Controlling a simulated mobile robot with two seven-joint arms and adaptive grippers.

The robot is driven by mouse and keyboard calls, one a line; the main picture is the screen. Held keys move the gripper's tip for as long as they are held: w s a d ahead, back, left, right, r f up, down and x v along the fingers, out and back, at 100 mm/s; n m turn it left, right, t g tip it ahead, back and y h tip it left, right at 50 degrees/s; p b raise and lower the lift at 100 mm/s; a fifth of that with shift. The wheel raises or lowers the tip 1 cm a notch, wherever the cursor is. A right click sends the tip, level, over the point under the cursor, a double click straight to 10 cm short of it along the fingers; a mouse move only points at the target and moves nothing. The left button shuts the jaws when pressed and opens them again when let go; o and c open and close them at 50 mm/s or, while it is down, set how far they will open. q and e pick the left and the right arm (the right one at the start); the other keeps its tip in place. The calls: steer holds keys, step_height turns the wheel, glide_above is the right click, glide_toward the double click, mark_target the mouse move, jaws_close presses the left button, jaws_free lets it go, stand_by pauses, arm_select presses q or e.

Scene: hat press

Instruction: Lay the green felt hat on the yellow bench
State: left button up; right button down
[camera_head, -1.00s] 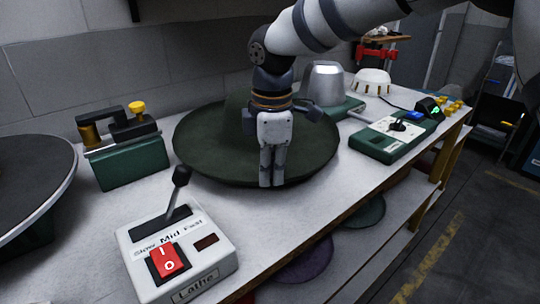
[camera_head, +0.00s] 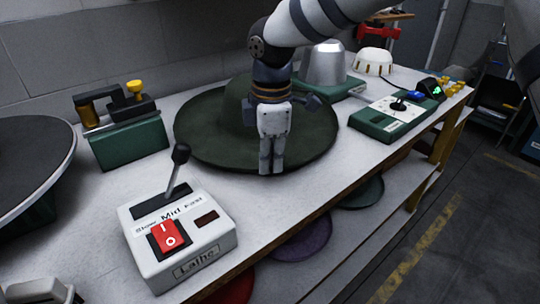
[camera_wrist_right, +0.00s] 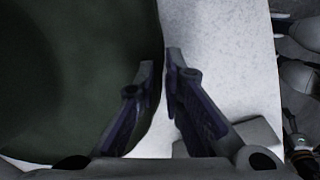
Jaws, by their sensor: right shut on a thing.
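The green felt hat (camera_head: 205,130) has a wide round brim and a domed crown, partly hidden behind my right arm. It is over the white top of a workbench (camera_head: 350,150) with yellow legs. Whether it touches the top is unclear. My right gripper (camera_head: 271,170) points down at the hat's near brim edge and is shut on it. In the right wrist view the dark green brim (camera_wrist_right: 70,75) fills the left, and the fingers (camera_wrist_right: 164,75) are close together at its edge. I see no separate yellow bench. A grey part at the bottom left may belong to my left gripper.
A white lathe switch box (camera_head: 185,238) stands in front of the hat. A green machine (camera_head: 128,142) and dark round plate (camera_head: 30,160) are left. A metal dome (camera_head: 325,65), white dome (camera_head: 373,62) and control box (camera_head: 392,120) are right. Felt discs lie on a lower shelf.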

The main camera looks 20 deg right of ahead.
steer(key=shift+f, duration=0.6)
steer(key=c, duration=1.6)
jaws_free()
step_height(320, 180, up, 12)
steer(key=s, duration=0.1)
